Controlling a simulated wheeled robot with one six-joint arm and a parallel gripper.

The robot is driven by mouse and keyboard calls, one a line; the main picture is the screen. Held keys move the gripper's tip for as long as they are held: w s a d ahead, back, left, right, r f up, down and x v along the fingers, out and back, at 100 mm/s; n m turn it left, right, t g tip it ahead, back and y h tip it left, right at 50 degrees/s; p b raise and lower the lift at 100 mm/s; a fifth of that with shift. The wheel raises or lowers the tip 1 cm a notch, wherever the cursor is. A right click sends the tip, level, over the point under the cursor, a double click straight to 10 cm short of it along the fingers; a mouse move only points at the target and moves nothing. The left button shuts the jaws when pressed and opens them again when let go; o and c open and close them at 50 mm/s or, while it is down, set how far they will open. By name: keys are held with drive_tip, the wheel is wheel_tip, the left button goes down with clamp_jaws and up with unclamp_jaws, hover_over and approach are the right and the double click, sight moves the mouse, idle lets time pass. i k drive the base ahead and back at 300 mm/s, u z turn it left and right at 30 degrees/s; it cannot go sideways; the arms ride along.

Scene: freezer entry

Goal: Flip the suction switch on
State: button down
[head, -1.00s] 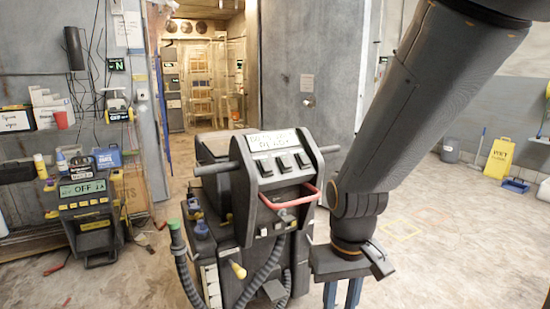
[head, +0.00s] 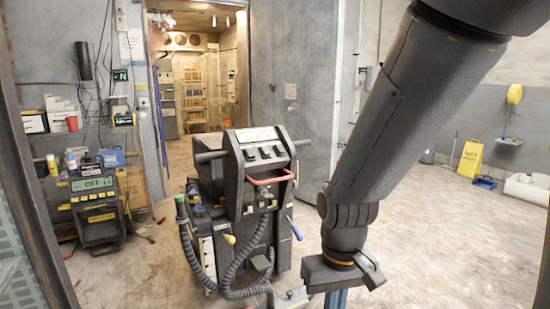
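A dark floor-cleaning machine (head: 233,198) stands in the middle of the head view, with its sloped control panel facing me. Three dark rocker switches (head: 264,152) sit in a row on the panel, under a white label (head: 257,135). Their labels and positions are too small to read, so I cannot tell which is the suction switch. A red bar (head: 270,181) is below them. My gripper (head: 335,299) points down at the bottom edge, right of and nearer than the machine, apart from it. Its fingertips are cut off, so its opening is hidden.
A charger-like unit (head: 95,209) reading "OFF" stands at left. Dark frame edges (head: 35,160) border the view at left and far right. Hoses (head: 240,270) hang before the machine. A yellow wet-floor sign (head: 470,159) stands at back right. Floor (head: 400,250) right of my arm is clear.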

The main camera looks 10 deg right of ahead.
sight(264, 149)
drive_tip(key=k, duration=0.35)
drive_tip(key=z, duration=0.5)
drive_tip(key=i, duration=0.65)
drive_tip(key=z, duration=0.5)
drive_tip(key=i, duration=0.8)
drive_tip(key=u, duration=0.85)
drive_tip(key=i, duration=0.85)
drive_tip(key=u, duration=0.75)
